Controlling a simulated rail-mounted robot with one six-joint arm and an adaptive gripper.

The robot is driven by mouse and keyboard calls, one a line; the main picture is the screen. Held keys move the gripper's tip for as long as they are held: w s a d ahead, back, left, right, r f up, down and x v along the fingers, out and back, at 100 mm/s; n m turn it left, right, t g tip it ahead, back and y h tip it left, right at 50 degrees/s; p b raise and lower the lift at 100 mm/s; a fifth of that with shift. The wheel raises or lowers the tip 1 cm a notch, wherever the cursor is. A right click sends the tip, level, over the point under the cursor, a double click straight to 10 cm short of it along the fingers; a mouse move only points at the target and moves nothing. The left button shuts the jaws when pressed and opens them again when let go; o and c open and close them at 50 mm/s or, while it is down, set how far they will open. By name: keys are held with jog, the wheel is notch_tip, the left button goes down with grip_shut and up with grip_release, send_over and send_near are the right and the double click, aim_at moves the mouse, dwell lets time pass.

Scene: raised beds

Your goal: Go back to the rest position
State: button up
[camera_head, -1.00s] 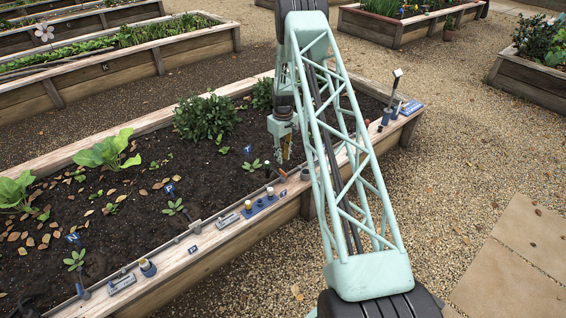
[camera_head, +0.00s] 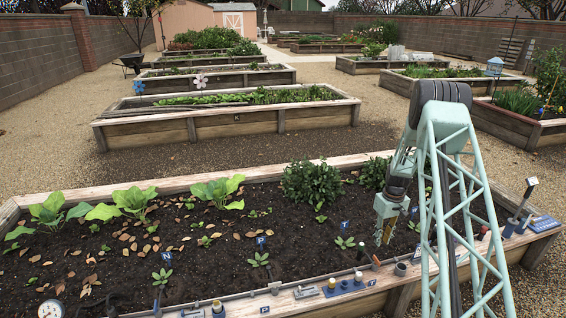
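My gripper (camera_head: 387,232) hangs below the mint-green lattice arm, over the right part of the near raised bed (camera_head: 110,198). Its fingers point down above the soil, close to the bed's front rail. The fingers are small and partly in shadow, so I cannot tell whether they are open or shut. I see nothing clearly held in them.
Leafy bushes (camera_head: 311,182) stand left of my gripper in the bed. Blue plant markers (camera_head: 261,242) and seedlings line the soil. Tools and holders (camera_head: 343,287) sit along the front rail. An upright-handled tool (camera_head: 523,200) stands at the right corner. Gravel paths are clear.

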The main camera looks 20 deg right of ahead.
jog(key=a+r, duration=0.5)
jog(key=r, duration=0.4)
jog(key=a+r+t, duration=0.1)
jog(key=a+r, duration=0.3)
jog(key=r, duration=0.5)
jog(key=a+r, duration=0.5)
jog(key=r, duration=0.5)
jog(key=s+a+r, duration=0.6)
jog(key=a+r, duration=0.1)
jog(key=r, duration=0.3)
jog(key=s+a+r, duration=0.5)
jog(key=a+r, duration=0.3)
jog(key=r, duration=0.1)
jog(key=s+a+r+t, duration=0.1)
jog(key=s+a+r, duration=0.5)
jog(key=s, duration=0.3)
jog(key=s+a+r+t, duration=0.1)
jog(key=s+a+r, duration=0.45)
jog(key=s, duration=0.45)
jog(key=s+a, duration=0.4)
jog(key=s, duration=0.7)
jog(key=s+a+t, duration=0.1)
jog(key=s+a, duration=0.2)
jog(key=s, duration=0.8)
jog(key=shift+a+f, duration=0.2)
jog(key=shift+a, duration=0.2)
jog(key=shift+o, duration=0.7)
jog(key=shift+w, duration=0.1)
